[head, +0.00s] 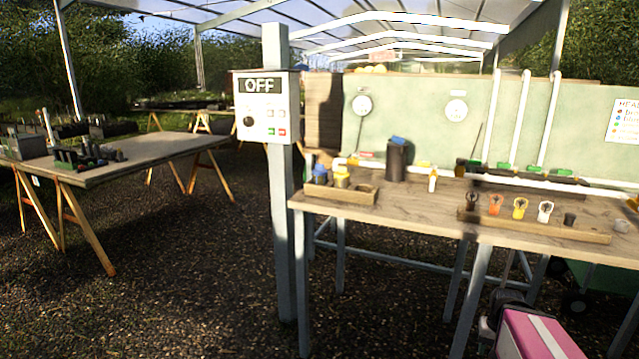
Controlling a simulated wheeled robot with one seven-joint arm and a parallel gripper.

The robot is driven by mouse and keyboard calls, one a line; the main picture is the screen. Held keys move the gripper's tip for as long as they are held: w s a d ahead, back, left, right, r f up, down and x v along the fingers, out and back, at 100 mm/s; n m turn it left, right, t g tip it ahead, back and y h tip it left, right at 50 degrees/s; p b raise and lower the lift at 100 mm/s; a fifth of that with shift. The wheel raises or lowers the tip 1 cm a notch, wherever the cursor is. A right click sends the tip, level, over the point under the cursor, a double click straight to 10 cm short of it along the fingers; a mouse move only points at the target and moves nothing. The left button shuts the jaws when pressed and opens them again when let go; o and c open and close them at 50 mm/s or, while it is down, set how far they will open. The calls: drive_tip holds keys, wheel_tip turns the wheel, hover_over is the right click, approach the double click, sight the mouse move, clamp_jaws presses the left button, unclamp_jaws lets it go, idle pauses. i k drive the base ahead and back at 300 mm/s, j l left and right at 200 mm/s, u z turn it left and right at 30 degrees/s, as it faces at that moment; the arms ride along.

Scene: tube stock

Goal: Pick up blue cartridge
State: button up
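A small blue piece (319,170), which looks like the blue cartridge, stands in the left part of a low wooden holder (341,196) at the left end of the workbench. A yellow piece (342,177) stands just right of it, and the right part of the holder shows a dark round opening or piece. The blue piece is small in the picture, so its exact shape is hard to tell. My gripper is not clearly visible in the head view.
The workbench (425,205) also bears a dark cylinder with a blue top (397,160) and a long wooden rack (540,227) with several coloured pieces. A grey post with an OFF control box (265,107) stands at its left end.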

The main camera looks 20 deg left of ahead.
sight(318, 174)
drive_tip(key=u, duration=1.4)
